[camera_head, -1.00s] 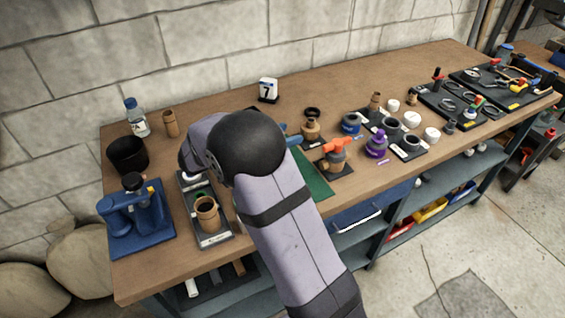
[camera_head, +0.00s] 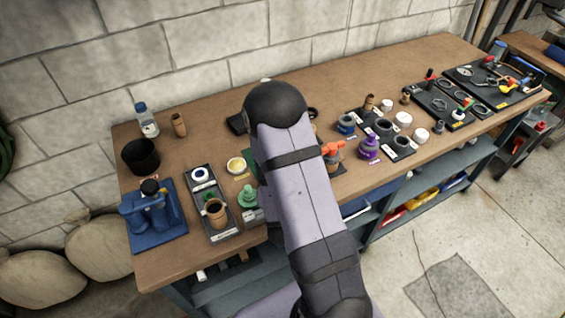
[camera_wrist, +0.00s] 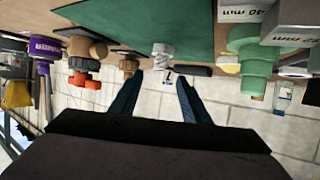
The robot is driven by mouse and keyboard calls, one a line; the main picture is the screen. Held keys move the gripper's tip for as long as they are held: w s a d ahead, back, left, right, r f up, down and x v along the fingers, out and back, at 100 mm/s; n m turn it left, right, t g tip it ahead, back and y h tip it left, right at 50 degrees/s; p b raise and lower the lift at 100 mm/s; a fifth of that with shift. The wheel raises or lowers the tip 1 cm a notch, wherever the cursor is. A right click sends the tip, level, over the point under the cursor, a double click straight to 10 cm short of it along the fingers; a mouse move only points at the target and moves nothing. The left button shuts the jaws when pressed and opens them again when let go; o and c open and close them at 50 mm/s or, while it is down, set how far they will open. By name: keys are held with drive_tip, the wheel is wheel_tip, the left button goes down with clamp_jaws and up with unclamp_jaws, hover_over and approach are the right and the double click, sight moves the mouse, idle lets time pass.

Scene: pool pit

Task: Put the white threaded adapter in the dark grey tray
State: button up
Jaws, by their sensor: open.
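In the wrist view, which is upside down, a white threaded adapter (camera_wrist: 163,55) stands upright on the green mat (camera_wrist: 130,20). It shows between and beyond the two fingers of my gripper (camera_wrist: 157,88), which are apart with nothing between them. The adapter is hidden behind my arm in the head view, and so are my fingers. A low dark grey tray (camera_head: 237,123) shows partly at the back of the bench, just left of my arm. It also shows beyond the adapter in the wrist view (camera_wrist: 198,71); its inside is not visible.
Left of my arm are a long holder (camera_head: 226,226) with a brown cup, a green fitting (camera_head: 248,196), a blue tool (camera_head: 152,215) and a black pot (camera_head: 141,156). To the right are an orange-handled valve (camera_head: 332,153) and a purple fitting (camera_head: 369,147).

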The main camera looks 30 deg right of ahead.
drive_tip(key=shift+f, duration=0.15)
drive_tip(key=shift+w+d+f+b, duration=0.1)
drive_tip(key=shift+w+f+b, duration=0.2)
drive_tip(key=shift+b, duration=0.55)
drive_tip(key=shift+w+d+f+b, duration=0.1)
drive_tip(key=shift+w+d+b, duration=0.15)
drive_tip(key=shift+w+b, duration=0.4)
drive_tip(key=shift+s, duration=0.1)
drive_tip(key=shift+p+x, duration=1.05)
drive_tip(key=shift+x, duration=1.55)
drive_tip(key=shift+s+f, duration=0.1)
drive_tip(key=shift+f, duration=0.1)
clamp_jaws()
